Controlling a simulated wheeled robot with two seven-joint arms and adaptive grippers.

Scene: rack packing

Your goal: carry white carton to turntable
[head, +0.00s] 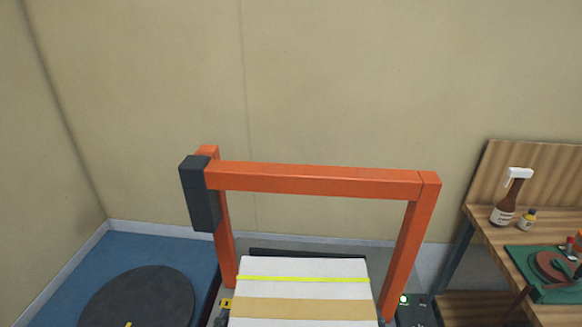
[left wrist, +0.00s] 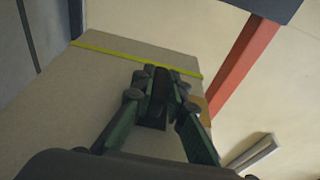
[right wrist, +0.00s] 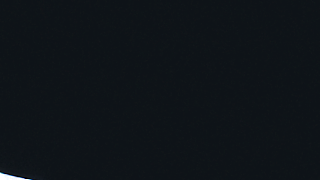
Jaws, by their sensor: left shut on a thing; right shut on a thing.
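The white carton (head: 302,287) shows at the bottom middle of the head view, with a yellow-green strap and a tan tape band across its top. My left gripper (head: 222,318) is at the carton's left edge. In the left wrist view its green fingers (left wrist: 160,95) are shut against the carton's side (left wrist: 75,105). A small grey part at the carton's right edge appears to be my right gripper (head: 385,321), mostly out of frame. The right wrist view is almost wholly black. A dark round disc (head: 140,297), which looks like the turntable, lies at lower left, empty where visible.
An orange arch (head: 310,178) with a dark box (head: 201,194) on its left post stands around or just behind the carton. Blue floor (head: 120,250) lies at left.

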